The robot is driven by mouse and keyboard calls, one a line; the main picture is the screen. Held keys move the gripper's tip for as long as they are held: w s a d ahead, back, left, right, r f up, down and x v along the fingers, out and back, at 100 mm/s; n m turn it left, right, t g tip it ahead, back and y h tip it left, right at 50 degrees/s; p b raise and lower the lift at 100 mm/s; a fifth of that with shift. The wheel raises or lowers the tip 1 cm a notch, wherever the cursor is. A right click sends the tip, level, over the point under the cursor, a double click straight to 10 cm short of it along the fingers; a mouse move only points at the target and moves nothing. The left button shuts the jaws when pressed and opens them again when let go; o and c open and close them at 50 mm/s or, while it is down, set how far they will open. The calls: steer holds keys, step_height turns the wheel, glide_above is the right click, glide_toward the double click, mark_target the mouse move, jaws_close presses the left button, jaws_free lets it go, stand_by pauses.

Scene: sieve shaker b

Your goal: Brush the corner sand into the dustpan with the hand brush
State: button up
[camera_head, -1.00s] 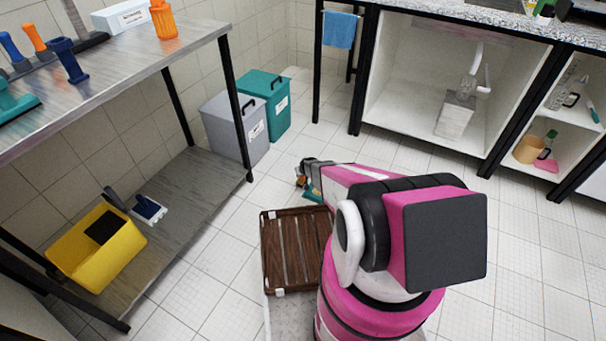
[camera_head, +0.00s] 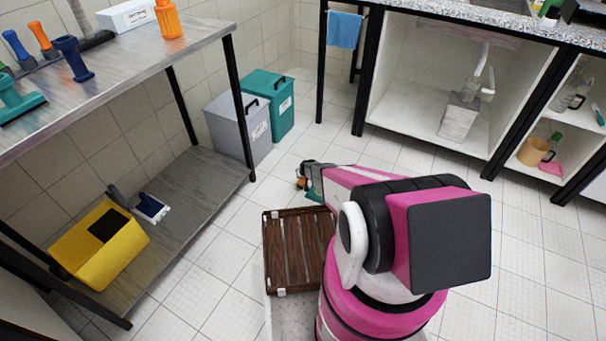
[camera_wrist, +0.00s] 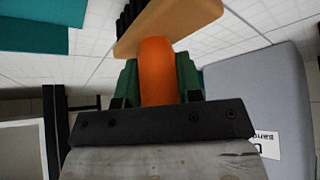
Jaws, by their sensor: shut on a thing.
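In the wrist view my gripper (camera_wrist: 158,82) is shut on the orange handle of the hand brush (camera_wrist: 172,24), which has a tan head and dark bristles. The brush points away from my wrist, over the tiled floor. In the head view my gripper (camera_head: 304,179) is small, low over the floor and in front of the bins; a bit of orange shows at its tip. A teal patch (camera_head: 315,196) shows just below it, mostly hidden by my arm; I cannot tell whether it is the dustpan. I cannot make out the sand.
A grey bin (camera_head: 232,130) and a teal bin (camera_head: 268,105) stand by the wall behind my gripper. Open cabinets are at right.

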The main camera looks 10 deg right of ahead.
steer(key=shift+f, duration=0.3)
steer(key=shift+s+d, duration=0.3)
steer(key=shift+d, duration=0.1)
steer(key=shift+s+d, duration=0.3)
steer(key=shift+d, duration=0.1)
stand_by(0.3)
steer(key=shift+r, duration=1.4)
